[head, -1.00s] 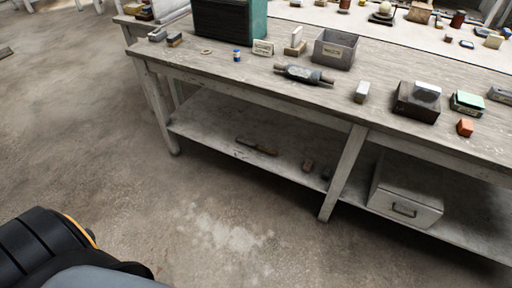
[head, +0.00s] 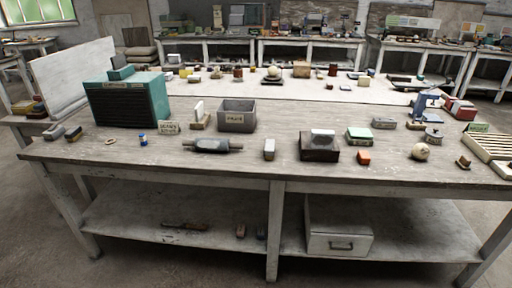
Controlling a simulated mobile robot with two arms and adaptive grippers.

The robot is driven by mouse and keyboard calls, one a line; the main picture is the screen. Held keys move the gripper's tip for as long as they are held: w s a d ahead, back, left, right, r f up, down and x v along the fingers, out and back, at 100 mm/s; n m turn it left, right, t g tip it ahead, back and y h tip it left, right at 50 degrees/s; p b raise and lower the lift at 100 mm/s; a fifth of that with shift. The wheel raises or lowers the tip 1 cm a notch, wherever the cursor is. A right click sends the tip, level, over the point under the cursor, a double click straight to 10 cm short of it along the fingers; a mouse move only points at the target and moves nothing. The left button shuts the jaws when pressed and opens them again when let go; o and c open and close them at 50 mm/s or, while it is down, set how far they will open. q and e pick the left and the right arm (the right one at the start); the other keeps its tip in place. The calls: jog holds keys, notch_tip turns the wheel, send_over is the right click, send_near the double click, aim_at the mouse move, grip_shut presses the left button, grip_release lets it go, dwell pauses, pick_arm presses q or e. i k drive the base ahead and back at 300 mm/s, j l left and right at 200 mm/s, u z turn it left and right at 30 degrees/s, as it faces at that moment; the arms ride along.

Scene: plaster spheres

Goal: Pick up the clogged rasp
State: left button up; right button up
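A long thin dark tool with a brownish handle (head: 186,226) lies flat on the lower shelf (head: 130,222) of the near workbench, left of the middle leg; it may be the rasp, but it is too small to tell whether it is clogged. Neither of my grippers is in the head view.
A grey open bin (head: 237,115), a teal-and-black box (head: 127,101), a dark block (head: 319,147) and a pale sphere (head: 420,151) stand on the bench. A white drawer box (head: 338,242) sits on the lower shelf. Bare floor shows in front.

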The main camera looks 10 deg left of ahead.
aim_at(172, 223)
jog(key=i+j, duration=0.2)
jog(key=j, duration=0.15)
jog(key=i+j+z, duration=0.15)
jog(key=j, duration=0.2)
jog(key=i+j, duration=0.2)
jog(key=j, duration=0.15)
jog(key=i+j+z, duration=0.1)
jog(key=j, duration=0.25)
jog(key=i+j+z, duration=0.1)
jog(key=j, duration=0.3)
jog(key=i, duration=0.1)
